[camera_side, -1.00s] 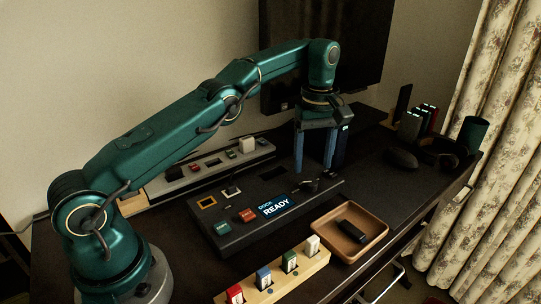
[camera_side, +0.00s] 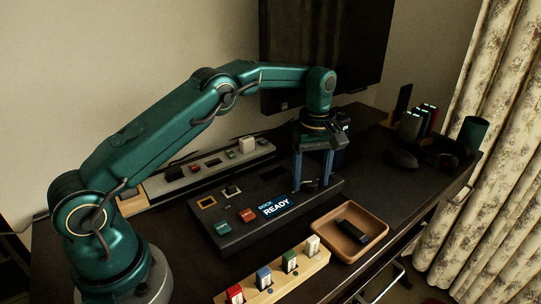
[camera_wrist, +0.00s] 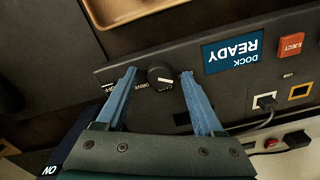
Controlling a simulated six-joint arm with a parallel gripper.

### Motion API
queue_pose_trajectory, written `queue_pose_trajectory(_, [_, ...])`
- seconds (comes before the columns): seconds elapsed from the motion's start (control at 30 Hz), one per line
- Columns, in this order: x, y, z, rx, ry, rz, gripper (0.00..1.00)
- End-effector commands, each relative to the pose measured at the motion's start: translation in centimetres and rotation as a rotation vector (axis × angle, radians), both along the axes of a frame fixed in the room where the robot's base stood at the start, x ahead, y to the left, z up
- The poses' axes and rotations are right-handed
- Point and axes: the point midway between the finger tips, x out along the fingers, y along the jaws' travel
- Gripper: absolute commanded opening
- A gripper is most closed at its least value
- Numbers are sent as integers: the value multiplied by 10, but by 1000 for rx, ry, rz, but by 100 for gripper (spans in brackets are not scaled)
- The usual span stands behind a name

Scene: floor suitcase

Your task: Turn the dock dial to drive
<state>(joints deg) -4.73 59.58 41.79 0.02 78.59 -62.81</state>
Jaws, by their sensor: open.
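The dock (camera_side: 235,228) is a dark console on the desk with a lit screen (camera_side: 276,206) reading "DOCK READY". In the wrist view its black round dial (camera_wrist: 160,78) has a white pointer line, and a "DRIVE" label is printed at the dial's left. My gripper (camera_side: 312,188) points down over the dock's right end. Its two blue fingers (camera_wrist: 157,73) are open, one on each side of the dial, with gaps visible between fingers and dial. In the side view the fingers partly hide the dial. I cannot tell how deep the fingertips reach.
A wooden tray (camera_side: 376,240) with a black drive (camera_side: 352,231) lies in front of the dock. A wooden rack (camera_side: 262,292) holds several coloured drives. A red eject button (camera_wrist: 291,46) and a cable plug (camera_wrist: 266,101) are on the dock. A grey panel (camera_side: 165,186) stands behind.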

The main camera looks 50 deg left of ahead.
Motion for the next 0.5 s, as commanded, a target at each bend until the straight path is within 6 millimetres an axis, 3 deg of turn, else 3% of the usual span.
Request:
queue_pose_trajectory(0.07, [0,0,0,0,0,0,69])
queue_pose_trajectory(0.23, [0,0,0,0,1,0,4])
queue_pose_trajectory(0.27, [0,0,0,0,1,0,0])
queue_pose_trajectory(0.5, [0,0,0,0,1,-13,0])
